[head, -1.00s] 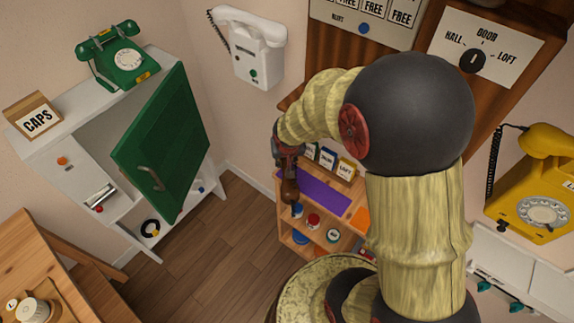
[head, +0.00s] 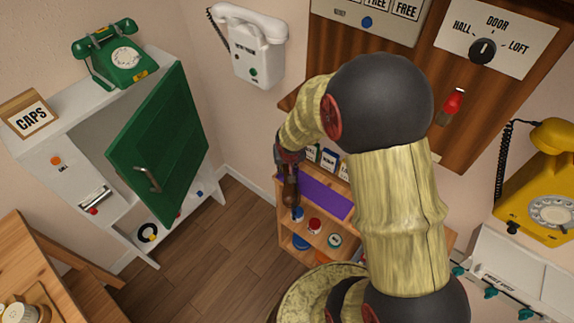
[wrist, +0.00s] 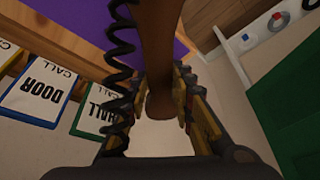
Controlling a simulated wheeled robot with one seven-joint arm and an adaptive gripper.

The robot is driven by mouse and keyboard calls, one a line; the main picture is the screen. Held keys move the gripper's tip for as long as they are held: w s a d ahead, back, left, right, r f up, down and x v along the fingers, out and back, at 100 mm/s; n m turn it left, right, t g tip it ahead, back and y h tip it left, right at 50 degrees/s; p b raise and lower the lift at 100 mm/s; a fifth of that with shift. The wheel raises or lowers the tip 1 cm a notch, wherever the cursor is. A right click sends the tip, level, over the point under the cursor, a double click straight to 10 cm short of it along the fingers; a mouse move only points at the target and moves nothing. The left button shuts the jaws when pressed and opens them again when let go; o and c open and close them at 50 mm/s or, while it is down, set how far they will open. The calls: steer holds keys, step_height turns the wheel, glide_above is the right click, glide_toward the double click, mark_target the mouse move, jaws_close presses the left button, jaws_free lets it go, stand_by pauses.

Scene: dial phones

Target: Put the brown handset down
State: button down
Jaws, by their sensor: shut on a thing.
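The brown handset (head: 290,190) hangs below my gripper (head: 289,168) in the head view, with its length pointing downward. In the wrist view, my gripper (wrist: 165,95) is shut around the handset's brown grip (wrist: 158,45). A black coiled cord (wrist: 118,70) runs beside it. The handset is in front of the left end of a purple mat (head: 322,197) on a low wooden shelf. The mat also shows in the wrist view (wrist: 82,18). I cannot tell whether the handset touches the mat. Its cradle is not clearly visible.
Cards (head: 328,160) stand at the back of the shelf, and several round items (head: 314,226) sit below the mat. A green cabinet door (head: 160,145) hangs open at left. A white wall phone (head: 250,45) is behind, and a yellow phone (head: 545,185) is at right.

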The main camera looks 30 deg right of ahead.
steer(key=c, duration=1.5)
jaws_free()
steer(key=shift+f, duration=0.1)
steer(key=shift+c, duration=0.2)
steer(key=shift+r+p, duration=0.3)
steer(key=shift+r, duration=0.2)
steer(key=s+a+r+n+p, duration=0.15)
steer(key=s+r, duration=0.25)
steer(key=r, duration=0.4)
steer(key=s+a+r+p, duration=0.1)
steer(key=s+a+r, duration=0.2)
steer(key=r, duration=0.6)
steer(key=s+a+r+n+p, duration=0.1)
steer(key=s+a+r+p, duration=0.2)
steer(key=r, duration=0.5)
steer(key=s+a+r+n+y, duration=0.1)
steer(key=s+a+r, duration=0.1)
steer(key=s+r, duration=0.2)
steer(key=s+a+r+n+t+b, duration=0.1)
steer(key=s+a+r, duration=0.2)
steer(key=s, duration=0.5)
steer(key=shift+s+r+y, duration=0.3)
steer(key=shift+r+y, duration=0.05)
steer(key=shift+y, duration=0.05)
